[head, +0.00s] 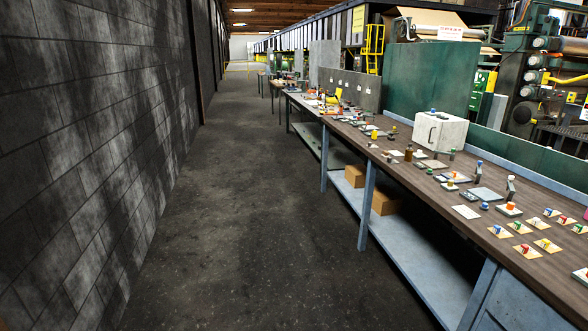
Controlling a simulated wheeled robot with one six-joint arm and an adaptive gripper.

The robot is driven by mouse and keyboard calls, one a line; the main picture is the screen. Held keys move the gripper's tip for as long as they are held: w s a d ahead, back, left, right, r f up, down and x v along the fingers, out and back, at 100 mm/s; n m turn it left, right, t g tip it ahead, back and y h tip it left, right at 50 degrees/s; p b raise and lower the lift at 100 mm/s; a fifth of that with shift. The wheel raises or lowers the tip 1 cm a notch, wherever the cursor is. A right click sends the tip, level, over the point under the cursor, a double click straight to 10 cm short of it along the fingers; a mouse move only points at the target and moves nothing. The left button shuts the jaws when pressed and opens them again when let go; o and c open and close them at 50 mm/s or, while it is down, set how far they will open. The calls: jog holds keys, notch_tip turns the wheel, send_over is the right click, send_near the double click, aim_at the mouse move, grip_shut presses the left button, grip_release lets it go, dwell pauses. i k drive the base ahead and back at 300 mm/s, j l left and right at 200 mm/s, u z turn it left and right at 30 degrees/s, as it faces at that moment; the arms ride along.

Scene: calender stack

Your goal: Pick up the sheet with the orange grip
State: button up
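Several small pale sheets, each with a coloured grip on top, lie on the long workbench (462,225) at the lower right. One sheet (541,244) has a grip that looks orange or yellow. The sheets are too small for me to tell which grip is truly orange. A pale block (510,209) with an orange top sits behind them. My gripper is not in view.
A white box (440,133) and a brown bottle (408,153) stand farther back on the bench. Cardboard boxes (384,201) sit on its lower shelf. The floor aisle (240,220) left of the bench is clear up to the dark block wall (80,150).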

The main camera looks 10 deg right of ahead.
aim_at(454, 174)
jog(key=i+l+z, duration=0.25)
jog(key=i+z, duration=0.2)
jog(key=i, duration=0.2)
jog(key=i+z, duration=0.5)
jog(key=i, duration=0.2)
jog(key=i+j, duration=0.15)
jog(key=j, duration=0.25)
jog(key=i+j, duration=0.1)
jog(key=j, duration=0.3)
jog(key=i+j, duration=0.15)
jog(key=j, duration=0.25)
jog(key=j+u, duration=0.1)
jog(key=u, duration=0.35)
jog(key=j+u, duration=0.1)
jog(key=u, duration=0.4)
jog(key=i+u, duration=0.1)
jog(key=u, duration=10.1)
